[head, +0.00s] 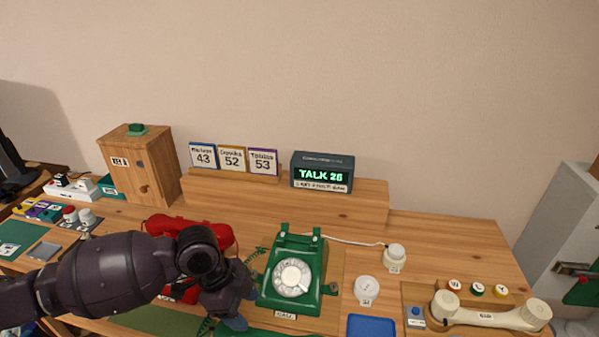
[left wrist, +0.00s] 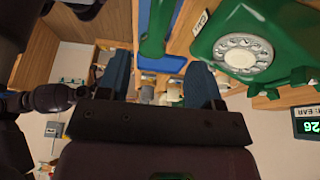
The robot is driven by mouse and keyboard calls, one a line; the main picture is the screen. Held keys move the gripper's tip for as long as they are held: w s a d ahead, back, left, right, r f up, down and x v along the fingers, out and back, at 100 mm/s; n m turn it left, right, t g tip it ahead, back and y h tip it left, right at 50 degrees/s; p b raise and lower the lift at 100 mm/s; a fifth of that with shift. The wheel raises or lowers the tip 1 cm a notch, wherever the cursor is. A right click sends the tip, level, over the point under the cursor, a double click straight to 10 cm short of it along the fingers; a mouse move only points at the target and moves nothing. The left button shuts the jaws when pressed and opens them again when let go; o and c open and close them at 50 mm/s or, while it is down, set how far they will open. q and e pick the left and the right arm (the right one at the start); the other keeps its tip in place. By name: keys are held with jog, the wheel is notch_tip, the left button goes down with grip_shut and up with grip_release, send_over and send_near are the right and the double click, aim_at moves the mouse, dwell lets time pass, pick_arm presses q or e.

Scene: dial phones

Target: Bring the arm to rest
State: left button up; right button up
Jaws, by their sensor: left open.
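My left arm reaches in from the left in the head view, over the desk in front of the red phone (head: 212,230). My left gripper (head: 237,322) points down at the front, left of the green dial phone (head: 291,272). In the left wrist view my left gripper (left wrist: 160,80) shows two blue fingers spread apart with nothing held between them. A green handset (head: 262,333) lies in front of the green phone, and its bar shows beyond the fingers in the left wrist view (left wrist: 158,28). The green phone's cradle is empty. My right gripper is not seen.
A display reading TALK 26 (head: 322,172) and number cards stand on a wooden riser (head: 290,205). A wooden box (head: 142,165) stands at left. A cream handset (head: 490,314), a blue pad (head: 370,326) and a white round piece (head: 367,289) lie right of the phone.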

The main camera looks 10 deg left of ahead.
pick_arm(q)
jog(key=s+d+f+n+t, duration=0.25)
jog(key=s+d+n, duration=0.2)
jog(key=s, duration=0.25)
jog(key=s+a+n+t+y, duration=0.1)
jog(key=s+a+n+y, duration=0.4)
jog(key=s+a+n, duration=0.85)
jog(key=w+a+f+t, duration=0.1)
jog(key=w+f+t, duration=0.7)
jog(key=f, duration=0.3)
jog(key=shift+w+a+m, duration=0.2)
jog(key=shift+w+m, duration=0.1)
jog(key=shift+w, duration=0.1)
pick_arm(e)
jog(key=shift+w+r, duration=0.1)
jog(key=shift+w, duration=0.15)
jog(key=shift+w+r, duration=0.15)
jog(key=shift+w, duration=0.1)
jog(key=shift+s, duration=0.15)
